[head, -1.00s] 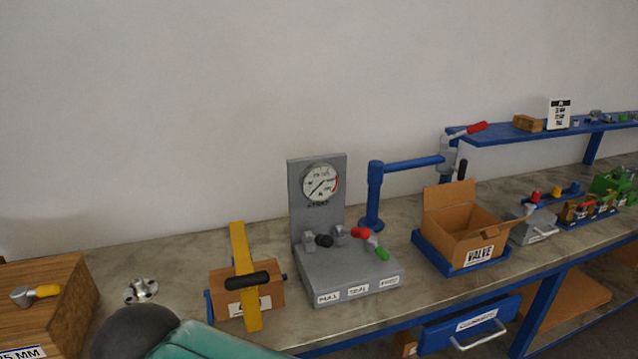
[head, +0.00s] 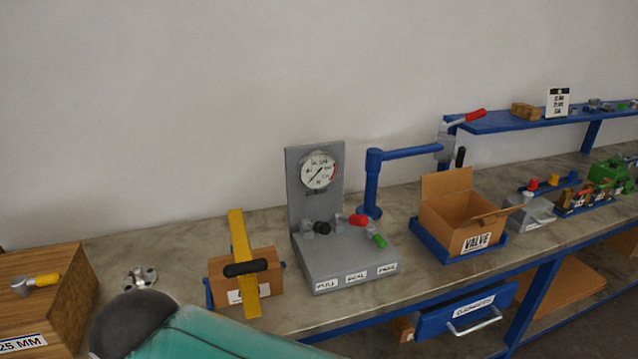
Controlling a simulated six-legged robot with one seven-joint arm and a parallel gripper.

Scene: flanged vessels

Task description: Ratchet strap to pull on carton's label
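A small brown carton (head: 268,281) sits on the bench left of the gauge stand, with a white label (head: 238,296) low on its front, partly covered by the strap. A yellow strap (head: 238,226) runs up over the carton and down its front. A black handle (head: 246,268) of the ratchet lies across the strap. The label's print is too small and covered to read. My gripper is not in view; a teal and dark rounded part at the bottom seems to be my arm.
A grey gauge stand (head: 344,262) with knobs and levers stands right of the carton. An open valve carton (head: 458,230) is farther right. A wooden block (head: 62,282) and metal flange (head: 139,277) lie left. A blue drawer (head: 436,322) sticks out below the bench.

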